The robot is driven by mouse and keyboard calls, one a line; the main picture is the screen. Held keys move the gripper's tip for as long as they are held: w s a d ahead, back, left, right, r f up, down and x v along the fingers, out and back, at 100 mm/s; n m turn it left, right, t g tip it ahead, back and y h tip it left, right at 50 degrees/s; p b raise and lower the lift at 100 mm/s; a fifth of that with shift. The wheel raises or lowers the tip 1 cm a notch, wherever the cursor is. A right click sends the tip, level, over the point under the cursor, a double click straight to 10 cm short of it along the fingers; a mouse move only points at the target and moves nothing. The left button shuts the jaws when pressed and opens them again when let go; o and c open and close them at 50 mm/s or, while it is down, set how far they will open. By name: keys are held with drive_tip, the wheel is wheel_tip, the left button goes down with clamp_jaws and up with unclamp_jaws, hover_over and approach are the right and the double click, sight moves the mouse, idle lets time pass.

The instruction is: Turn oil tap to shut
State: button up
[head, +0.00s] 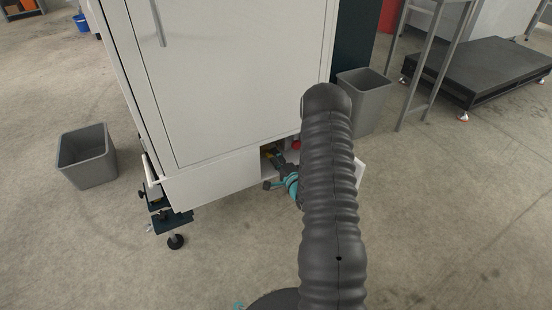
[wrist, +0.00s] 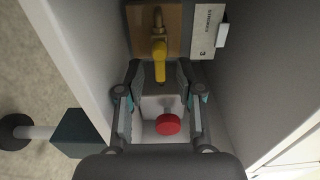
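The oil tap, with a yellow lever (wrist: 160,62) on a brass stem, sits on a tan panel (wrist: 135,42) inside a low recess of the white cabinet. In the wrist view the lever points down toward me. My gripper (wrist: 159,88) is open, with its two fingers spread left and right. The lever's lower end shows between the fingertips, with gaps on both sides; I cannot tell if it is deep enough to be between them. In the head view my gripper (head: 288,183) is at the recess opening, largely hidden by my arm; a bit of yellow (head: 272,153) shows beyond.
A red knob (wrist: 168,124) on a pale block lies below the lever. A label plate (wrist: 208,30) is right of the tap. Recess walls stand close on both sides. Grey bins (head: 88,157) and (head: 362,100) flank the cabinet (head: 230,70). The floor in front is clear.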

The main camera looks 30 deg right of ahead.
clamp_jaws()
drive_tip(key=shift+n, duration=0.3)
drive_tip(key=n, duration=0.2)
drive_tip(key=r+n, duration=0.1)
drive_tip(key=n, duration=0.1)
drive_tip(key=shift+a, duration=0.1)
drive_tip(key=n, duration=0.5)
drive_tip(key=shift+a+r, duration=0.25)
drive_tip(key=n, duration=0.4)
drive_tip(key=shift+a+r, duration=0.2)
drive_tip(key=shift+a, duration=0.15)
drive_tip(key=shift+a+n, duration=0.15)
drive_tip(key=shift+n, duration=0.9)
drive_tip(key=shift+a+n, duration=0.15)
drive_tip(key=shift+n, duration=0.9)
